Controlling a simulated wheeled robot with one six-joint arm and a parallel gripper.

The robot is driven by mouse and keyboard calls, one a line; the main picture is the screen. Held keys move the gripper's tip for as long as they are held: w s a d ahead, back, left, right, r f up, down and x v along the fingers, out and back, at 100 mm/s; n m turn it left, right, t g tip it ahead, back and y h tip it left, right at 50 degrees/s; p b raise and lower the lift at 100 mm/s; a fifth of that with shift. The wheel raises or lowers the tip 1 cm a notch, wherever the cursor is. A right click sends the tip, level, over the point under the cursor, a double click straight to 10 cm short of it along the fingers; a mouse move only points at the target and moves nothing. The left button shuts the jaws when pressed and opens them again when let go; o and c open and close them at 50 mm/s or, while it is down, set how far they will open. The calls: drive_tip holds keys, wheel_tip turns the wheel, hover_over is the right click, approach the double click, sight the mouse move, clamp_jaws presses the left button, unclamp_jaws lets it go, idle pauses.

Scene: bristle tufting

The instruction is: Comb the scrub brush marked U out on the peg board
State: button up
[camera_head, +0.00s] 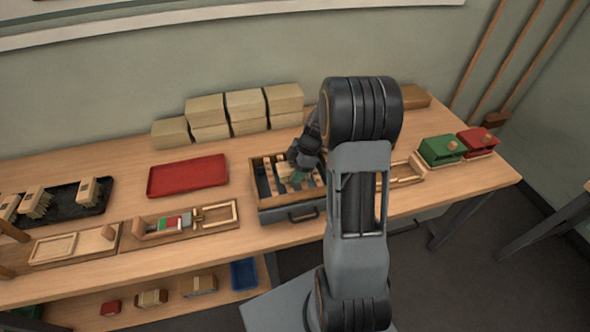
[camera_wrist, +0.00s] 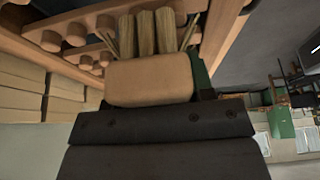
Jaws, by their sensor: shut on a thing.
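My gripper (camera_head: 296,170) is shut on a scrub brush and reaches down into the peg board. In the wrist view the held brush (camera_wrist: 150,82) is a pale wooden block with several bristle tufts (camera_wrist: 147,33) pointing away from my gripper among the pegs. No U mark is legible on it. The peg board (camera_head: 263,206) is a wood-framed box with rows of rounded wooden pegs, which also show in the wrist view (camera_wrist: 75,34). I cannot tell whether the tufts touch the pegs. My arm hides the box's right side in the head view.
A black tray (camera_head: 66,212) at the left holds several brushes (camera_head: 88,190). A red tray (camera_head: 188,176) lies empty between it and the peg board. Wooden fixtures (camera_head: 185,221) line the front edge. Tan blocks (camera_head: 205,108) are stacked behind. Green (camera_head: 440,150) and red (camera_head: 477,141) boxes stand right.

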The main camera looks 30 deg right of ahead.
drive_tip(key=shift+f+b, duration=0.35)
drive_tip(key=shift+b, duration=0.1)
drive_tip(key=shift+w, duration=0.1)
drive_tip(key=w+d+b, duration=0.1)
drive_tip(key=w+b, duration=0.1)
drive_tip(key=w, duration=0.5)
drive_tip(key=shift+w+d, duration=0.25)
drive_tip(key=shift+w, duration=0.05)
idle(0.6)
drive_tip(key=shift+s+a+f+b, duration=0.1)
drive_tip(key=shift+s+a+b, duration=0.15)
drive_tip(key=shift+s+b, duration=0.8)
drive_tip(key=shift+s+a+f+b, duration=0.1)
drive_tip(key=shift+s+a+b, duration=0.3)
drive_tip(key=shift+s, duration=1.15)
drive_tip(key=shift+s+a+b, duration=0.1)
drive_tip(key=shift+s+b, duration=0.75)
drive_tip(key=shift+s, duration=0.45)
drive_tip(key=w+d, duration=0.1)
drive_tip(key=w, duration=0.6)
drive_tip(key=shift+w+d+r+p, duration=0.25)
drive_tip(key=shift+w+r+p, duration=0.05)
drive_tip(key=shift+w, duration=0.1)
